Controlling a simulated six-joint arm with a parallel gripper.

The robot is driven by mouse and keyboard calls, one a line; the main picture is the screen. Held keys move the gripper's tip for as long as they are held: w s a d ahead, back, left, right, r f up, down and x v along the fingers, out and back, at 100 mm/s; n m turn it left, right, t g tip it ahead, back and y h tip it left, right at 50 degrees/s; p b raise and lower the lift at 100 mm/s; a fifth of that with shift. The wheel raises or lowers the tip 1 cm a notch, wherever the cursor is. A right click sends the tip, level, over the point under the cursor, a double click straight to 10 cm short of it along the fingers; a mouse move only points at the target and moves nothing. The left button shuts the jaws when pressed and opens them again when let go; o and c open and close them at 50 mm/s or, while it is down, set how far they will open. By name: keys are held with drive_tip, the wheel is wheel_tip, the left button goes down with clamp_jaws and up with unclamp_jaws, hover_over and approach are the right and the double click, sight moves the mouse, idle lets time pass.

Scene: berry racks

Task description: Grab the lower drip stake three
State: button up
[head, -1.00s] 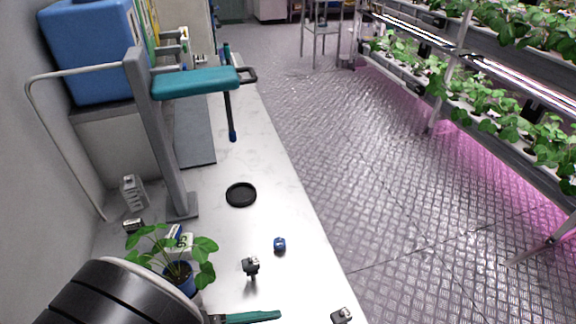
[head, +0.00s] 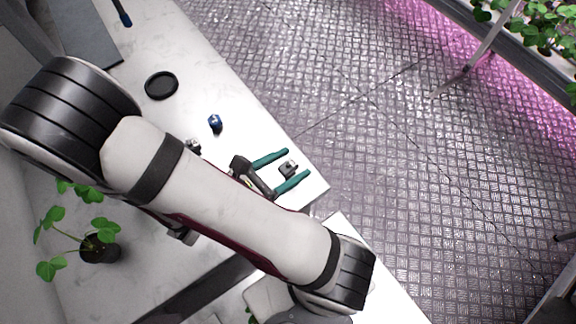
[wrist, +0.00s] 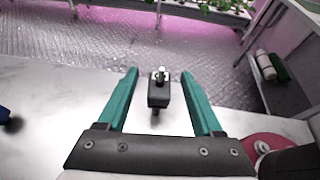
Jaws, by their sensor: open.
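A small grey and black piece, which looks like a drip stake (head: 288,169), is near the right edge of the white bench. It also shows in the wrist view (wrist: 159,92), centred between my fingers. My gripper (head: 298,163) has two teal fingers, spread apart on either side of the piece with a gap to each. The wrist view shows the gripper (wrist: 160,73) open and empty. I cannot read a number on the piece. A similar small piece (head: 193,146) sits further left, partly hidden by my arm.
A blue small item (head: 215,123) and a black round dish (head: 161,86) lie on the bench (head: 185,60). A potted plant (head: 100,246) stands at the lower left. The bench edge and textured floor (head: 370,130) are just beyond my fingertips. A red round object (wrist: 262,142) is at right in the wrist view.

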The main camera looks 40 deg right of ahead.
clamp_jaws()
idle(0.3)
